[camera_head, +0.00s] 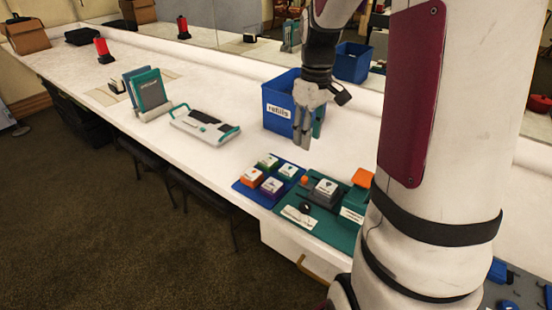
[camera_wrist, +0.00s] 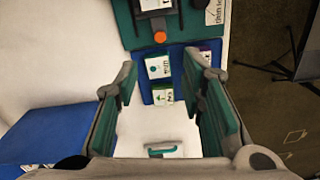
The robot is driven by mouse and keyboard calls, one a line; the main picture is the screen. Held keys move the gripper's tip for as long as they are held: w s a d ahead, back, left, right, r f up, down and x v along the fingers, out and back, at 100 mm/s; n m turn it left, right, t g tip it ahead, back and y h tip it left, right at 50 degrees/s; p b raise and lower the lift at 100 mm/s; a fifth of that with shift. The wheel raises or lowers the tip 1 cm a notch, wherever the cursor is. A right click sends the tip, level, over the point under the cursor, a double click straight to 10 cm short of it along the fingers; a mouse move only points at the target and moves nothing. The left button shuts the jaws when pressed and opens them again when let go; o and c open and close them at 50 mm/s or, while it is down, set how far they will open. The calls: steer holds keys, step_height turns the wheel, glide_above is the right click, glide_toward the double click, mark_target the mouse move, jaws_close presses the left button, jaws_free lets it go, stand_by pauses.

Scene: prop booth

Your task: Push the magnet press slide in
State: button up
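The press appears to be the teal base (camera_head: 322,228) at the near edge of the table, partly behind my arm in the head view. On it are a grey block with a white top (camera_head: 325,189), an orange knob (camera_head: 304,181), a black knob (camera_head: 305,207) and a teal block with an orange top (camera_head: 363,178). I cannot tell which part is the slide or how far in it is. In the wrist view, the base (camera_wrist: 188,22) and orange knob (camera_wrist: 160,37) show at the top. My gripper (camera_head: 309,140) hangs above the table, fingers down, open and empty (camera_wrist: 163,72).
A blue mat (camera_head: 259,194) with several small white-topped blocks adjoins the base. A blue "refills" bin (camera_head: 279,107) stands close behind my gripper. A white and teal device (camera_head: 204,126) and upright teal folders (camera_head: 147,91) are further left. Bare white table lies between.

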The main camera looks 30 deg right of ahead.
mark_target(305, 178)
step_height(305, 178, down, 14)
steer(key=shift+a+r+b, duration=0.1)
steer(key=shift+r+b, duration=0.1)
steer(key=shift+b, duration=0.95)
jaws_close()
steer(key=shift+s, duration=0.15)
